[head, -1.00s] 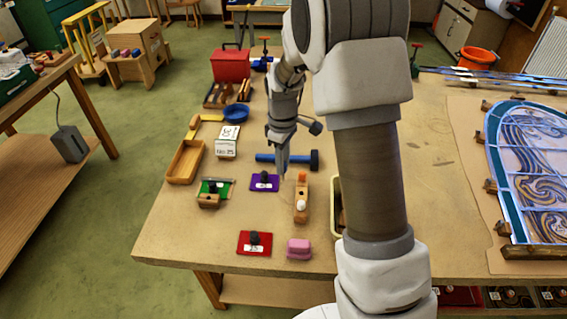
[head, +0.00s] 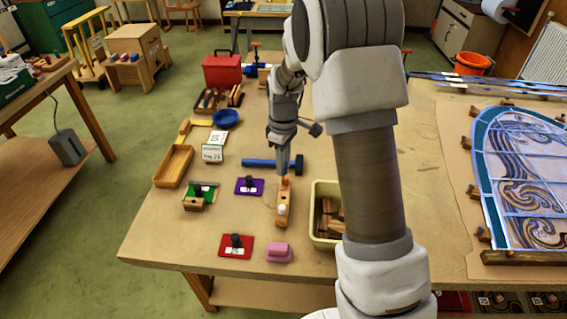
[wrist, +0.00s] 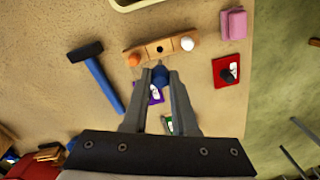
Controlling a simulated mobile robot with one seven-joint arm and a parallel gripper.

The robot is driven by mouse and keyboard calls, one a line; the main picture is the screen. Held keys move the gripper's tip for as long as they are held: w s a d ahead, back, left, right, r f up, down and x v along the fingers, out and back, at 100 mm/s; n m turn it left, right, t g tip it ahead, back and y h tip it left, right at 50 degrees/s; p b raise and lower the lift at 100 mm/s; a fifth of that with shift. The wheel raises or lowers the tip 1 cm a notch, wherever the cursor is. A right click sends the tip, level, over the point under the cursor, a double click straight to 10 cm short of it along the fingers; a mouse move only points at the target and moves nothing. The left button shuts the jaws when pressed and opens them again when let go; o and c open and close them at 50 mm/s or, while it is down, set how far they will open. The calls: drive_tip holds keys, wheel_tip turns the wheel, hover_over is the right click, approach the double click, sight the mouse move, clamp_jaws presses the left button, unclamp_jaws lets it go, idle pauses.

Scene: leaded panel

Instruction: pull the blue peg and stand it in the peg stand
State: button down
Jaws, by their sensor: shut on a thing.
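A blue peg (wrist: 160,76) is held between the fingertips of my gripper (wrist: 160,82) in the wrist view; only its round top shows. In the head view my gripper (head: 283,172) is just behind the orange end of a wooden block (head: 283,204), and the peg cannot be made out there. The block, which looks like the peg stand, has an orange peg (wrist: 134,60) at one end, a white peg (wrist: 187,44) at the other and a dark open hole (wrist: 160,48) between them. The held peg appears beside that hole in the wrist view; its height is unclear.
A blue-handled hammer (head: 270,163) lies behind the block. A purple plate (head: 249,187), green plate (head: 201,195) and red plate (head: 236,247) lie left. A pink block (head: 278,253) is in front; a cream bin (head: 323,235) with wooden pieces is right.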

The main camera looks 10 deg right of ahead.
sight(283, 180)
drive_tip(key=shift+f, duration=0.1)
drive_tip(key=shift+f+b, duration=2.2)
drive_tip(key=shift+f, duration=0.65)
drive_tip(key=shift+f+b, duration=1.9)
drive_tip(key=shift+f, duration=0.5)
drive_tip(key=c, duration=0.6)
unclamp_jaws()
drive_tip(key=shift+r, duration=0.1)
wheel_tip(283, 180, up, 16)
drive_tip(key=shift+r, duration=0.65)
